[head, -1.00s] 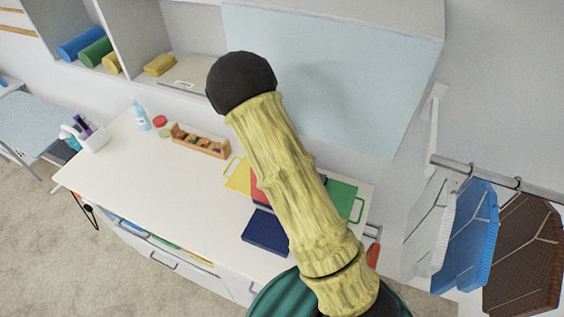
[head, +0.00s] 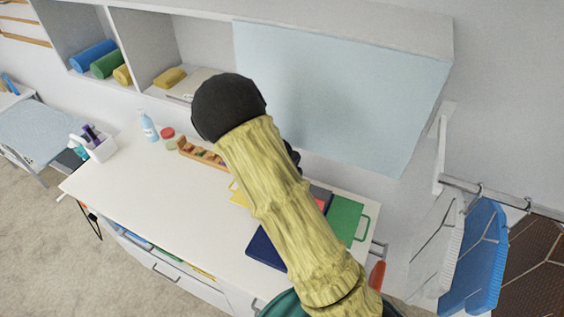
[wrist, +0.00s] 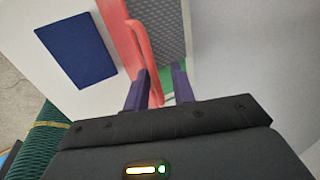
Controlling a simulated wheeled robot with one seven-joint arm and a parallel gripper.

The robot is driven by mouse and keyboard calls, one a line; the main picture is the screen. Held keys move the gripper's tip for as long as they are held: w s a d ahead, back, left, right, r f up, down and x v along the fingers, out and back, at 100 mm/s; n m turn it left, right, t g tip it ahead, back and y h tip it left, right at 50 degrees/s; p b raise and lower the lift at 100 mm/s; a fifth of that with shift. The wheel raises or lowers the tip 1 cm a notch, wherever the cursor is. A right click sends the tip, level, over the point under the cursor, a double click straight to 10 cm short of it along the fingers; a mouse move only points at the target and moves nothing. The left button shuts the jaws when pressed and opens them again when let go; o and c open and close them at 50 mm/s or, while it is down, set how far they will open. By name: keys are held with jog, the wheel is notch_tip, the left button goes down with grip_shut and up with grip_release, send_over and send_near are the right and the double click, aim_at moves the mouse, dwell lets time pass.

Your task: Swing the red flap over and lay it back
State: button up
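The red flap (wrist: 118,35) shows in the wrist view as a narrow red strip, seen nearly edge-on, with a red handle loop (wrist: 156,92) at its near end. In the head view only a small red patch (head: 322,198) shows beside my arm, which hides the rest. A dark grey textured panel (wrist: 165,28) lies to the right of the strip. My gripper (wrist: 161,70) has two purple fingers, apart. The handle loop passes between them, close to the left finger, with a gap to the right finger. Whether they touch is unclear.
Around it on the white worktop (head: 160,205) are a yellow flap (head: 239,198), a green flap (head: 345,219) and a dark blue flap (head: 265,250). A wooden rack (head: 198,153) stands behind. A pale blue cabinet door (head: 340,95) overhangs the back.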

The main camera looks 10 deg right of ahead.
jog(key=v, duration=1.5)
dwell(1.2)
